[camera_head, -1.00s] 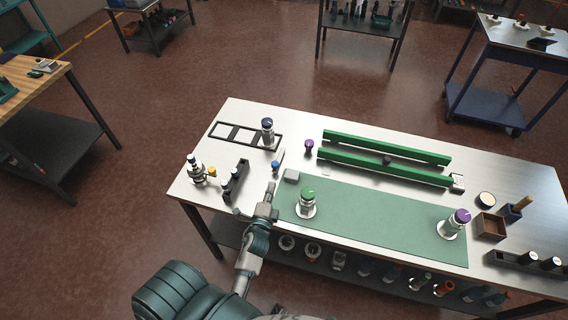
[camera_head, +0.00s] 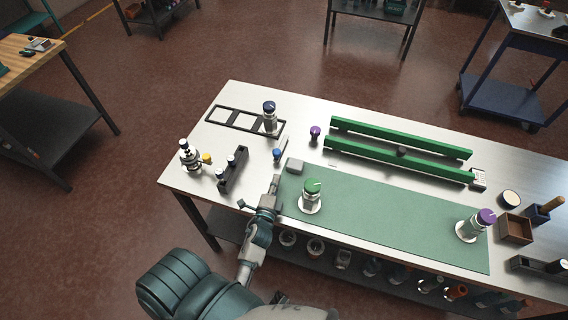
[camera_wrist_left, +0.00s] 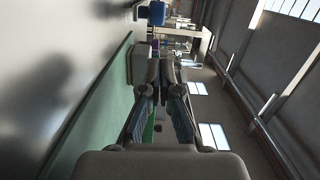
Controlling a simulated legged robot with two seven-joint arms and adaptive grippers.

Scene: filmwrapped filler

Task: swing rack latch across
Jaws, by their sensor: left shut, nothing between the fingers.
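A black rack (camera_head: 233,170) holding white, dark-capped vials stands at the left of the steel table, in the head view. My left gripper (camera_head: 277,182) is shut and empty, to the right of the rack and by the left edge of the green mat (camera_head: 400,217). Its closed fingers also show in the left wrist view (camera_wrist_left: 160,72). No contact between gripper and rack shows. My right gripper is out of view.
A blue-capped piece (camera_head: 277,155) and a grey block (camera_head: 295,165) sit just beyond the gripper. A green-capped bottle (camera_head: 311,197) stands to its right. A ringed silver fixture (camera_head: 190,156) stands left of the rack. Green rails (camera_head: 400,160) lie behind the mat.

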